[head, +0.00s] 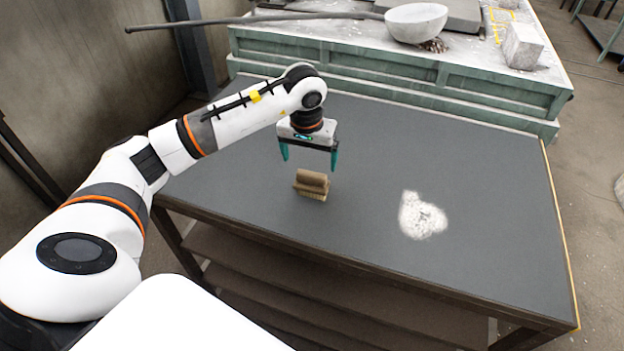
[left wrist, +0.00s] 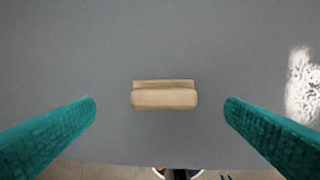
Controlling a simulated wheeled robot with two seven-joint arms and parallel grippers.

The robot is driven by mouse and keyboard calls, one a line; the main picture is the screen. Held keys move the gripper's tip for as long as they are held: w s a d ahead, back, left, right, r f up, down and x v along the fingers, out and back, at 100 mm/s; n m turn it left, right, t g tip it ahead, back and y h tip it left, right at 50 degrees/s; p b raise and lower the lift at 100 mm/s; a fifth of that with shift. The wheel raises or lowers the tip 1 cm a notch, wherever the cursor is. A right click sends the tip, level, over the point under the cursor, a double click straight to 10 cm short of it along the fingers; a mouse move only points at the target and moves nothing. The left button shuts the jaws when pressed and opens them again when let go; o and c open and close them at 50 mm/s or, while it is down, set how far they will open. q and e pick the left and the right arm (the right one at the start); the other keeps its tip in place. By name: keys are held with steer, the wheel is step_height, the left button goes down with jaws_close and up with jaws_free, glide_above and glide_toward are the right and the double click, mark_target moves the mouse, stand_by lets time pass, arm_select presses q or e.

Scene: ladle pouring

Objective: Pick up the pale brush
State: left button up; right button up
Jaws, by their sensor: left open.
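The pale brush (head: 311,184) stands on the dark grey table, bristles down, with a tan wooden block on top. My left gripper (head: 309,164) is open above it, with its two teal fingers pointing down and apart. In the left wrist view the brush (left wrist: 164,95) lies between the two open fingers (left wrist: 160,104), with a wide gap on each side. Nothing is held. My right gripper is not in view.
A patch of white powder (head: 422,215) lies on the table (head: 480,180) to the right of the brush. Behind the table, a green-sided bench (head: 400,75) bears a white bowl-shaped ladle (head: 416,22) with a long dark handle and a pale block (head: 522,45).

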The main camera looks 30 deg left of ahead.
mark_target(312, 173)
arm_select(q)
steer(key=shift+w+f, duration=0.1)
steer(key=shift+f, duration=0.5)
step_height(312, 173, down, 4)
steer(key=p, duration=0.3)
steer(key=shift+w+d+f, duration=0.15)
steer(key=shift+f, duration=0.05)
steer(key=shift+w+f, duration=0.1)
steer(key=shift+f, duration=0.25)
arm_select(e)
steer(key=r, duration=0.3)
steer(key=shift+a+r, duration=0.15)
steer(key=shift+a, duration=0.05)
arm_select(q)
steer(key=shift+c, duration=0.4)
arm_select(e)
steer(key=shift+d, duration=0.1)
arm_select(q)
steer(key=c, duration=0.8)
steer(key=shift+c, duration=0.2)
steer(key=shift+r, duration=0.15)
